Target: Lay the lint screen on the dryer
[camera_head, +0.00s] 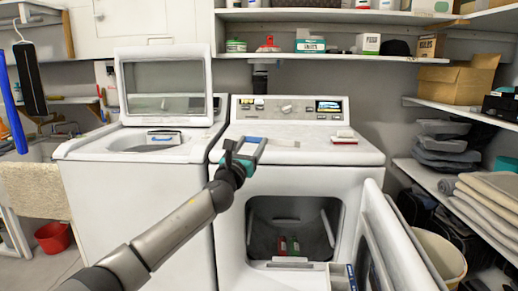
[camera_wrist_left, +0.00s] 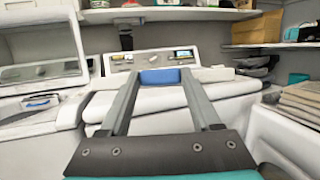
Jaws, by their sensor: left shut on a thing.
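My left gripper (camera_head: 247,148) is over the front left part of the dryer top (camera_head: 315,153). It is shut on a small blue piece, which I take for the lint screen (camera_head: 253,140); in the left wrist view the blue piece (camera_wrist_left: 160,76) sits between the fingertips (camera_wrist_left: 160,80). Its mesh cannot be made out. I cannot tell whether it touches the dryer top. The dryer's front door (camera_head: 385,245) stands open. My right gripper is out of view.
A thin pale strip (camera_head: 284,143) and a red and white item (camera_head: 344,136) lie on the dryer top. The washer (camera_head: 130,190) stands left with its lid (camera_head: 165,85) raised. Shelves with folded cloths (camera_head: 490,200) and a bin (camera_head: 440,255) stand right. The dryer top's right part is largely clear.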

